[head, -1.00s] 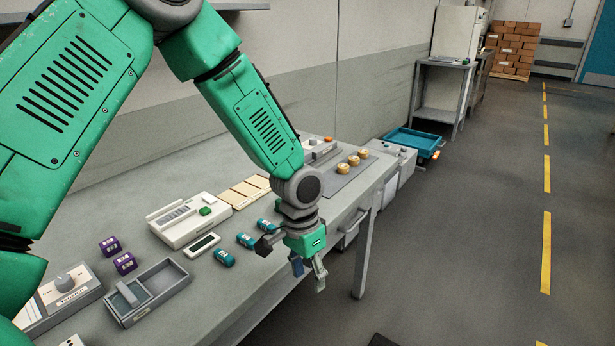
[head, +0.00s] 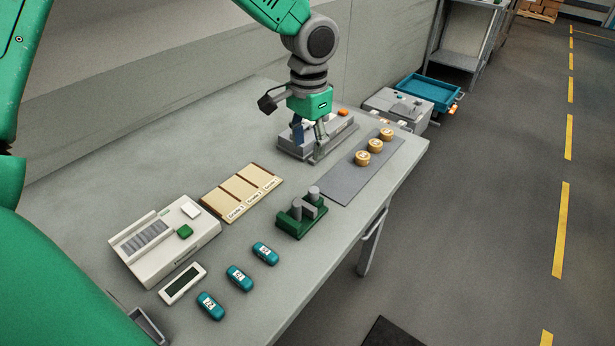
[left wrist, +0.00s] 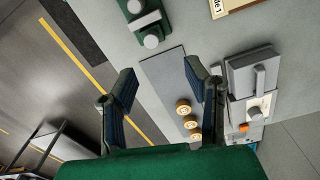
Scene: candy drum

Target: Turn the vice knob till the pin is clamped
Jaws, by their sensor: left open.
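A small green fixture, seemingly the vice (head: 287,227), stands near the table's front edge, with a grey crosspiece and two round grey posts. Which post is the knob and which the pin I cannot tell; nor can I tell whether anything is clamped. The fixture also shows at the top of the left wrist view (left wrist: 133,27). My left gripper (head: 309,133) is open and empty. It is farther along the table than the fixture, apart from it, and in the head view overlaps a grey device. My left fingers also show spread in the left wrist view (left wrist: 160,78).
The grey device (head: 345,128) has an orange button. Beige labelled trays (head: 242,190), a white machine (head: 165,240) and teal capsules (head: 239,277) lie nearer.

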